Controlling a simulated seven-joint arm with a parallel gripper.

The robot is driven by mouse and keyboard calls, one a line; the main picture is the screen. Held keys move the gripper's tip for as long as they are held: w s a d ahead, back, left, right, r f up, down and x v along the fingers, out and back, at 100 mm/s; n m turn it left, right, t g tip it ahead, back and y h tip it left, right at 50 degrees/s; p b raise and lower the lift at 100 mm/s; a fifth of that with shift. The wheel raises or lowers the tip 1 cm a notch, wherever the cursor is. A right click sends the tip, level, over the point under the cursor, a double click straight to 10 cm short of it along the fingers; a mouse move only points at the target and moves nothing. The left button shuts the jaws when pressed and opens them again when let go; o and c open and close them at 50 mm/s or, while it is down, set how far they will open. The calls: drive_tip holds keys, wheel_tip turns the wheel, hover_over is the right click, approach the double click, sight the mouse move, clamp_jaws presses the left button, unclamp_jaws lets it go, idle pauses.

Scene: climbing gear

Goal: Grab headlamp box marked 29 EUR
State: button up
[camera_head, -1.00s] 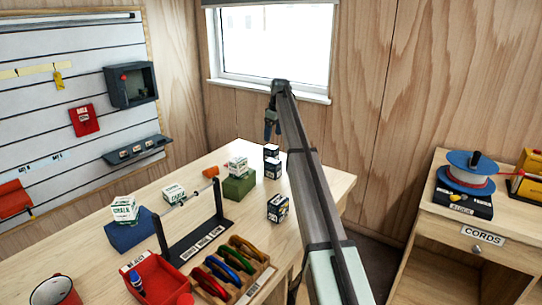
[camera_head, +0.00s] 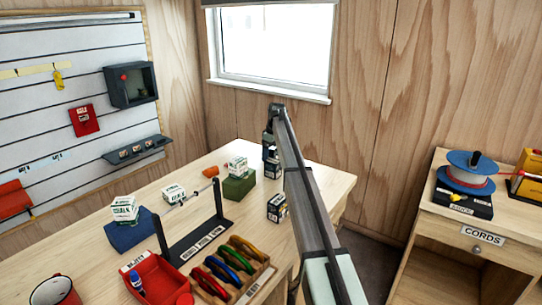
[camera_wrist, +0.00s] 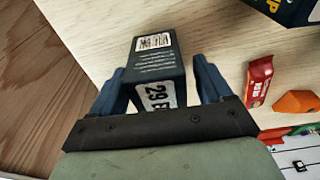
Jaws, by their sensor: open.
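The headlamp box (camera_wrist: 157,62) is dark navy, with a white label reading "29 E", the rest cut off, and a barcode on another face. In the wrist view it stands between the two blue fingers of my gripper (camera_wrist: 158,78).
Another dark box (camera_wrist: 290,8) with yellow lettering shows at the wrist view's top right. A red packet (camera_wrist: 260,80) and an orange piece (camera_wrist: 297,103) lie right of my gripper. A green block (camera_head: 238,187) with a white box on it stands left of the dark boxes.

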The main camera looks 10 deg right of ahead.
drive_tip(key=c, duration=1.1)
